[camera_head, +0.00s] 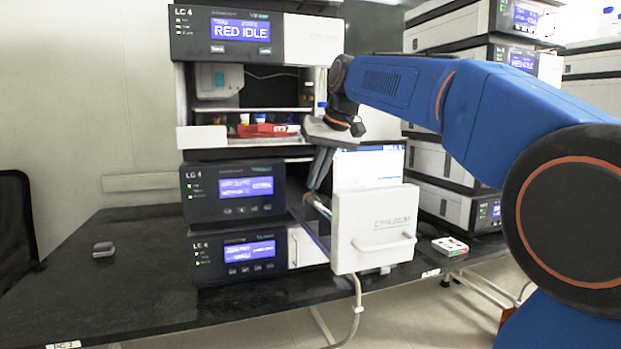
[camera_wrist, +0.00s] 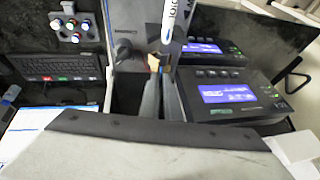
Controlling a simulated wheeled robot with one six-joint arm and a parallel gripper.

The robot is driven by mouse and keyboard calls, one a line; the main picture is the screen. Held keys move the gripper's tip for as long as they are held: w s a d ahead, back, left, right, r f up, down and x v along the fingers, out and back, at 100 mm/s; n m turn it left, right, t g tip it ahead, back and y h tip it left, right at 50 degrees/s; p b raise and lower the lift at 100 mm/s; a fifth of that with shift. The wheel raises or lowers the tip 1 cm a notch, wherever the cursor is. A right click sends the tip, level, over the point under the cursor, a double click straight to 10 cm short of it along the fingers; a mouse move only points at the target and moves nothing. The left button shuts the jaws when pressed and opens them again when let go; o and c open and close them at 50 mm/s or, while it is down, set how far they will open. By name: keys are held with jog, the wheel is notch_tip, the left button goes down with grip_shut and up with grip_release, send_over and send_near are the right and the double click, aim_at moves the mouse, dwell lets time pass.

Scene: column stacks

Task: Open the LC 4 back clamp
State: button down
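The LC 4 stack's open column drawer (camera_head: 374,228) is pulled out to the front, with a white handled front. A white column with blue print (camera_wrist: 171,18) lies in it in the wrist view; part of it shows at the drawer's left side in the head view (camera_head: 318,206). A small orange-tan piece (camera_wrist: 154,62) sits just beyond my fingertips, below the column's near end; I cannot tell whether it is part of the back clamp. My gripper (camera_head: 315,188) points down over the drawer's rear. In the wrist view its fingers (camera_wrist: 160,80) are close together; contact is unclear.
LC 4 modules with lit screens (camera_head: 236,188) stand left of the drawer. A shelf with a red tray (camera_head: 268,130) is above. A small box (camera_head: 450,246) lies right. The dark bench (camera_head: 110,285) is mostly clear at left.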

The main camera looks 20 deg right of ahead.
jog(key=d+y, duration=0.1)
jog(key=d+f+m+y, duration=0.1)
jog(key=y, duration=0.1)
jog(key=shift+d+y, duration=0.1)
jog(key=shift+y, duration=0.2)
jog(key=shift+d+f+y, duration=0.25)
jog(key=shift+d+y, duration=0.05)
jog(key=shift+y, duration=0.35)
jog(key=shift+d+f+y, duration=0.2)
jog(key=shift+d+y, duration=0.05)
jog(key=shift+y, duration=0.4)
jog(key=shift+m, duration=0.3)
jog(key=c, duration=2)
grip_release()
jog(key=shift+d, duration=0.1)
jog(key=v, duration=1.7)
jog(key=shift+s+f, duration=0.15)
jog(key=shift+s, duration=0.15)
jog(key=shift+d, duration=0.15)
